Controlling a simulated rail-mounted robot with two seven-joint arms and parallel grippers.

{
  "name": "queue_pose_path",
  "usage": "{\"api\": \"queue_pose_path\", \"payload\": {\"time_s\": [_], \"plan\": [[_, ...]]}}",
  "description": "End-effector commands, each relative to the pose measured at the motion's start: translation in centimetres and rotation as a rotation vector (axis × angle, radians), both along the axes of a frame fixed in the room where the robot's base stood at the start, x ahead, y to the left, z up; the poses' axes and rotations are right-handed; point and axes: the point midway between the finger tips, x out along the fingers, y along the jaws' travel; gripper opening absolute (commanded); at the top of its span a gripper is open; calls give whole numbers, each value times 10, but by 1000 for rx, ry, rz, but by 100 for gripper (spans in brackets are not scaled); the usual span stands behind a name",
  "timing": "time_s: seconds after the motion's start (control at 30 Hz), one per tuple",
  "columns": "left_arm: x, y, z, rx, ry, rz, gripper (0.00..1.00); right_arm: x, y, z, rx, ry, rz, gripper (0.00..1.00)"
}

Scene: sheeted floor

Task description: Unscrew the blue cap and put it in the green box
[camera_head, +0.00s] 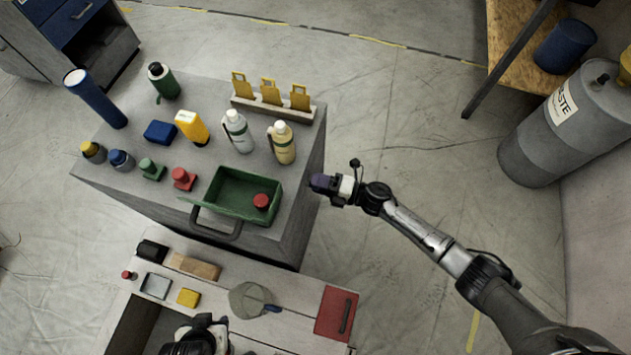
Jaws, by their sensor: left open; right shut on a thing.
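The blue cap (117,157) appears to sit on a small grey jar at the left front of the grey cabinet top. The green box (229,183) stands at the right front of that top, with a red round piece (261,201) inside it. My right gripper (321,183) is just off the cabinet's right edge, to the right of the green box. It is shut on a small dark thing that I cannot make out. My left gripper (200,327) is at the bottom edge, over the near bench and far from the jar. It is open; its fingertips are hard to see.
A yellow-lidded jar (93,151) stands left of the blue-capped one. Open floor lies right.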

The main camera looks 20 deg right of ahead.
Motion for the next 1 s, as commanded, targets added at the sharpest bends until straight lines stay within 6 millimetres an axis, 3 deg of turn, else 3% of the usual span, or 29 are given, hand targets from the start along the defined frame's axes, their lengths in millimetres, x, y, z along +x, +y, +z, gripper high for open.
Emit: {"api": "queue_pose_path", "payload": {"time_s": [0.13, 0.6, 0.63, 1.0], "plan": [[0, 0, -26, -2, -2, 1, 40, 0, 0, -9, -128, -216, 1, 8], [0, -4, -113, -14, 1, 9, 40, 0, 0, -9, -654, -1081, 2, 8], [0, -4, -103, -13, 4, 9, 40, 0, 0, 0, -648, -1065, 2, 34], [0, -2, -98, -6, -2, 3, 40, 0, 0, 0, -640, -1054, 2, 0]]}}
